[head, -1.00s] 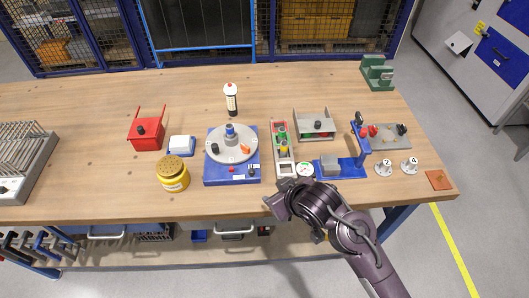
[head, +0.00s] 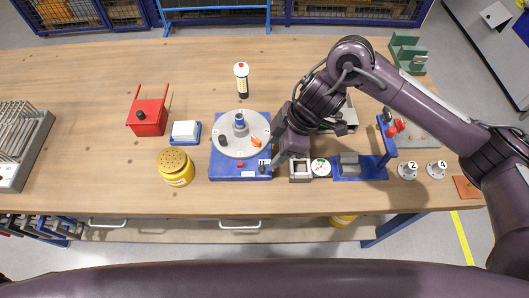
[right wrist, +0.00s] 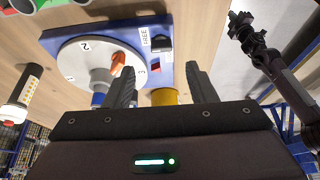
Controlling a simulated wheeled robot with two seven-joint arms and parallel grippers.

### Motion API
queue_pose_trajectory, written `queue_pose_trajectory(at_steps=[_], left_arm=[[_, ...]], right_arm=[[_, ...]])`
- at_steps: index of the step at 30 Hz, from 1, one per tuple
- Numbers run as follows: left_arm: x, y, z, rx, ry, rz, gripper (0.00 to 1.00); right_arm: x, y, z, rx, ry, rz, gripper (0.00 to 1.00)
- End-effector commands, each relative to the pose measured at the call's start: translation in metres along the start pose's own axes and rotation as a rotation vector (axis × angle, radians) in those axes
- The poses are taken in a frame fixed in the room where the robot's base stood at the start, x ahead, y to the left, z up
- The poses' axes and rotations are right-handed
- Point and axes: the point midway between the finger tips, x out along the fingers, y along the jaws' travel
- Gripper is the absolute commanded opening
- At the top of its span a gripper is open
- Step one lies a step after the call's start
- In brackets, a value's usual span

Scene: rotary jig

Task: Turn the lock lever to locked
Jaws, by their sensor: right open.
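The rotary jig has a blue base (head: 226,172) and a pale round disc (head: 231,146) with an orange pointer (head: 256,141). The lock lever (head: 262,167) is a small black knob at the base's front right corner. In the right wrist view the lever (right wrist: 161,46) stands beside the FREE label. My right gripper (head: 274,160) is open and empty, just right of the lever; the lever appears beyond the gap between its fingers (right wrist: 162,88), apart from them. My left gripper (right wrist: 246,32) shows at the right wrist view's upper right; its jaw state is unclear.
A grey-and-white tray (head: 300,171), a round dial (head: 321,168) and a blue fixture (head: 372,168) stand close to the right of my right gripper. A yellow pot (head: 175,168) stands left of the jig. The table front before the jig is clear.

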Motion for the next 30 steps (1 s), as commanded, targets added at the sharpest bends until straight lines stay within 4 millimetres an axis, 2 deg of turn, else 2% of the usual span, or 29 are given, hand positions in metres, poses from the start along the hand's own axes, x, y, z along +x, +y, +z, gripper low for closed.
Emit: queue_pose_trajectory(at_steps=[8,15,26,30], left_arm=[[-0.001,0.001,0.013,0.0,-0.019,0.002,0.0],[-0.004,0.001,0.012,0.001,-0.018,0.001,0.0],[-0.004,0.0,0.003,0.001,-0.005,0.0,0.0],[-0.004,0.0,0.003,0.001,-0.005,0.0,0.0]], right_arm=[[0.039,-0.001,0.0,0.002,-0.003,-0.005,0.51],[0.069,-0.001,0.0,0.0,0.0,-0.002,0.51],[0.076,0.0,0.0,-0.002,0.0,0.0,0.51],[0.076,0.0,0.0,-0.002,0.0,0.0,0.33]])
